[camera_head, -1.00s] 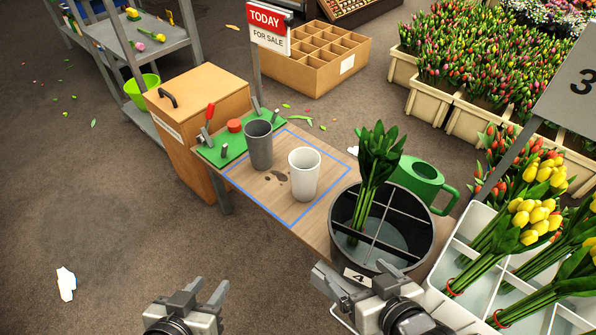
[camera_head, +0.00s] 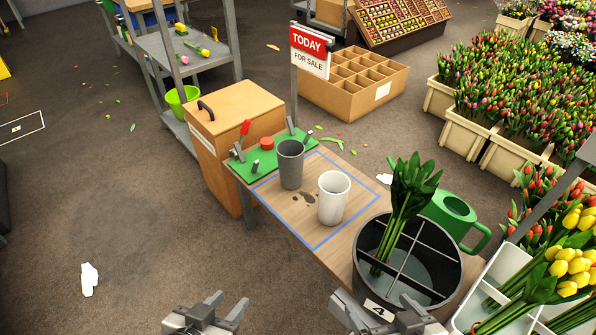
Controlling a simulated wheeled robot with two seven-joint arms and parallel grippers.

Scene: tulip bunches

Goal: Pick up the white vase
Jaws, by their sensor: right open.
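The white vase (camera_head: 332,200) stands upright and looks empty on the small wooden table, inside a blue outlined square (camera_head: 289,222). A dark grey vase (camera_head: 290,164) stands upright just behind and to its left. My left gripper (camera_head: 229,307) is at the bottom of the view, in front of the table, with its fingers apart and nothing between them. My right gripper (camera_head: 370,309) is at the bottom, in front of the black bucket, open and only partly visible. Both grippers are apart from the white vase.
A black divided bucket (camera_head: 449,285) with green leafy stems stands right of the white vase. A green watering can (camera_head: 452,212) is behind it. White crates of yellow tulips (camera_head: 574,262) are at right. A green mat with tools (camera_head: 247,172) lies at the table's far left. Floor at left is mostly clear.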

